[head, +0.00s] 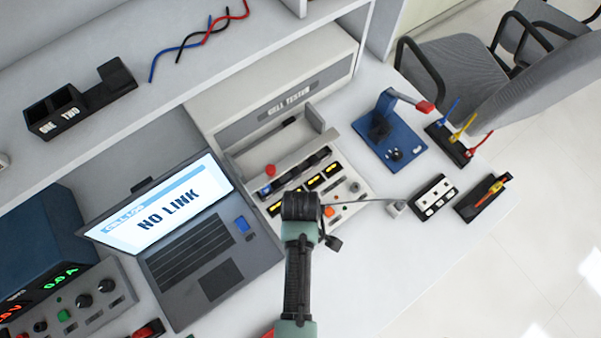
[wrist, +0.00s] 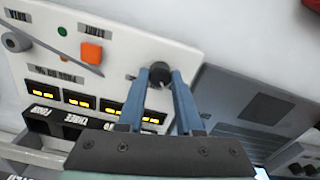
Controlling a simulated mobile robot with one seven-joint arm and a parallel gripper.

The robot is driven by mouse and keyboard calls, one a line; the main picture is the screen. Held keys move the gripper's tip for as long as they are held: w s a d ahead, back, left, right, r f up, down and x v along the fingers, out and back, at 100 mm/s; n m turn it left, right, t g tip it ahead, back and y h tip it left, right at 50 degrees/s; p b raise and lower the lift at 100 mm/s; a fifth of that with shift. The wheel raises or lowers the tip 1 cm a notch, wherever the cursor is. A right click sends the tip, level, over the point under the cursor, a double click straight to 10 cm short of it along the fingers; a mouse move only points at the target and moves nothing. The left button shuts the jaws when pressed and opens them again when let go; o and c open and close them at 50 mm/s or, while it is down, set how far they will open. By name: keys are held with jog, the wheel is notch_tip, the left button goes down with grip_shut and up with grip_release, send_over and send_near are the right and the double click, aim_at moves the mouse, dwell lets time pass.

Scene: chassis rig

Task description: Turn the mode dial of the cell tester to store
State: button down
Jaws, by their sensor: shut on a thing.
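The cell tester (head: 225,115) is a pale cabinet with a sloped front panel at the centre of the head view. My gripper (head: 300,205) is over the lower part of that panel, and my wrist hides its fingertips there. In the wrist view the blue fingers of my gripper (wrist: 158,85) are closed around the sides of a round black dial (wrist: 157,74) on the tester's white panel. The dial's pointer and mode markings cannot be read. An orange square button (wrist: 92,52) and a green button (wrist: 62,31) sit left of the dial.
An open laptop (head: 205,245) reading NO LINK stands close to the tester's left. A blue fixture (head: 390,135) with a red-tipped lever and small black holders (head: 435,197) are to the right. A grey cord crosses the tester's panel. The bench front right is clear.

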jog(key=m+p, duration=0.2)
jog(key=m, duration=0.2)
jog(key=shift+r, duration=0.15)
jog(key=m+p, duration=0.1)
jog(key=m, duration=0.4)
jog(key=m+p, duration=0.1)
jog(key=m, duration=0.3)
jog(key=shift+m+p, duration=0.65)
jog(key=shift+m, duration=1.75)
jog(key=c, duration=0.6)
grip_release()
notch_tip(320, 180, up, 13)
jog(key=shift+f, duration=0.15)
